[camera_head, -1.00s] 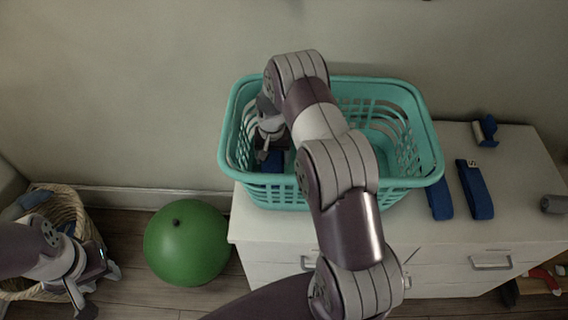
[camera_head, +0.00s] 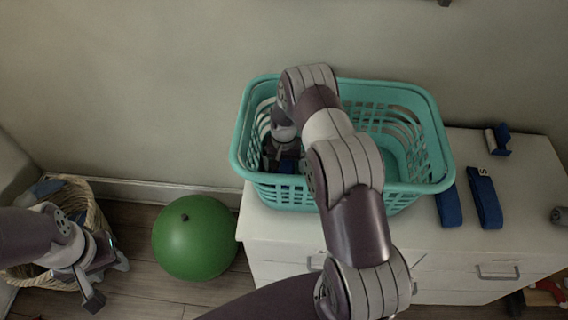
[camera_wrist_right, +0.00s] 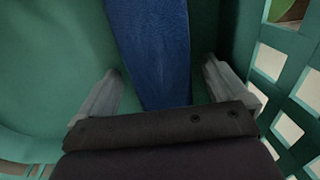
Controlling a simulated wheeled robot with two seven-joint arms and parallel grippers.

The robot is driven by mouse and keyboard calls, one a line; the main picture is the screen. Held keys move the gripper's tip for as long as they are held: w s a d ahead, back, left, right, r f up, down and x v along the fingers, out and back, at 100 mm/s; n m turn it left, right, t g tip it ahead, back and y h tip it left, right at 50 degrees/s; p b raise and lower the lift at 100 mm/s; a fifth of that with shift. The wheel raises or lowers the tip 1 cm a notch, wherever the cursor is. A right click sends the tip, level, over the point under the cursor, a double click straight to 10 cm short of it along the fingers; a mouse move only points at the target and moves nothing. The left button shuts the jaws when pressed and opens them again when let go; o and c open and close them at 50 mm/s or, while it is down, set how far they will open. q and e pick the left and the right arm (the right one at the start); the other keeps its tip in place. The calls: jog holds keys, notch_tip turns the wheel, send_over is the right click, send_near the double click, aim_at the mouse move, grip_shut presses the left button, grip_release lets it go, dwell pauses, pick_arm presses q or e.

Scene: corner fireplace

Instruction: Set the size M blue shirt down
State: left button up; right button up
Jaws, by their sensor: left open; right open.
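A folded blue shirt (camera_wrist_right: 150,45) lies in the teal laundry basket (camera_head: 346,188), between the spread fingers of my right gripper (camera_wrist_right: 161,72) in the right wrist view. Its size label is not visible. In the head view, a bit of this blue cloth (camera_head: 288,166) shows through the basket wall, and my right gripper (camera_head: 282,155) is low inside the basket's left end, partly hidden by the basket wall and my arm. The fingers are open, one on each side of the cloth. My left gripper (camera_head: 108,282) is open and empty at the lower left.
The basket stands on a white dresser (camera_head: 530,215). To its right lie a blue folded item marked S (camera_head: 485,198), another blue strip (camera_head: 449,206) and a small blue roll (camera_head: 498,139). A green ball (camera_head: 194,238) and a wicker basket (camera_head: 97,222) stand on the floor.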

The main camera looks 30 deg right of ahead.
aim_at(284, 163)
notch_tip(284, 163, up, 12)
jog(key=b, duration=0.2)
